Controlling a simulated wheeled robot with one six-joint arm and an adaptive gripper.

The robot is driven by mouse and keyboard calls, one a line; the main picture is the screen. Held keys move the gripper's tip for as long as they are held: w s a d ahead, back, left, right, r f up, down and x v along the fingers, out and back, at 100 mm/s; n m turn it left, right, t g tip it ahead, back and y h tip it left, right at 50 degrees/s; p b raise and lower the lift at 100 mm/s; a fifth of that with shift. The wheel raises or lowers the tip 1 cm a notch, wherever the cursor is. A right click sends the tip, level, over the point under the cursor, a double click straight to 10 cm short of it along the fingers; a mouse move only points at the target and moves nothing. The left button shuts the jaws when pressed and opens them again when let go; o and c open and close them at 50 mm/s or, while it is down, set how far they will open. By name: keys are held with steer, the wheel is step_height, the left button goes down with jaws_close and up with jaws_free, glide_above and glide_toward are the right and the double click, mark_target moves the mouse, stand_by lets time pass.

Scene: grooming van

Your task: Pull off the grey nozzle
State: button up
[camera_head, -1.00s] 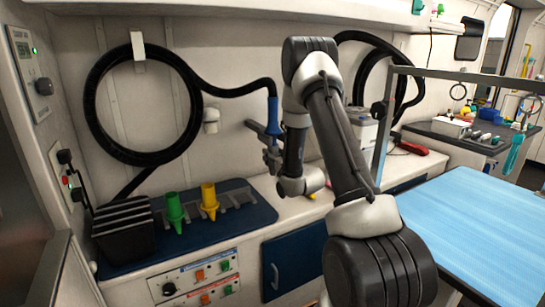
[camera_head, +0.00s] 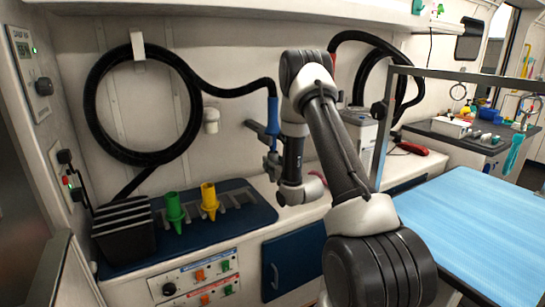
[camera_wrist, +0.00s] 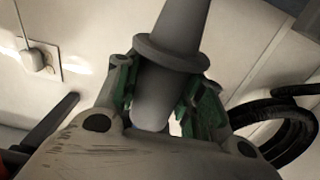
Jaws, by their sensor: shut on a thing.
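My gripper (camera_head: 271,163) is beside the back wall, just below the blue handle (camera_head: 272,115) at the end of the black hose. In the wrist view its green-padded fingers (camera_wrist: 160,95) are shut on the grey nozzle (camera_wrist: 178,30). The nozzle has a wide flange just above the fingers and narrows toward the top of that picture. In the head view the nozzle is mostly hidden by my gripper and arm. I cannot tell whether handle and nozzle still touch.
A green nozzle (camera_head: 174,212) and a yellow nozzle (camera_head: 209,202) stand on the dark blue mat (camera_head: 240,222), beside a black slotted box (camera_head: 124,235). A grey wall bracket (camera_head: 256,130) is close to my gripper. A blue-topped table (camera_head: 465,225) is on the right.

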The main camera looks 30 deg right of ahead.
steer(key=shift+f, duration=0.3)
steer(key=s, duration=0.9)
steer(key=shift+d, duration=0.15)
stand_by(0.5)
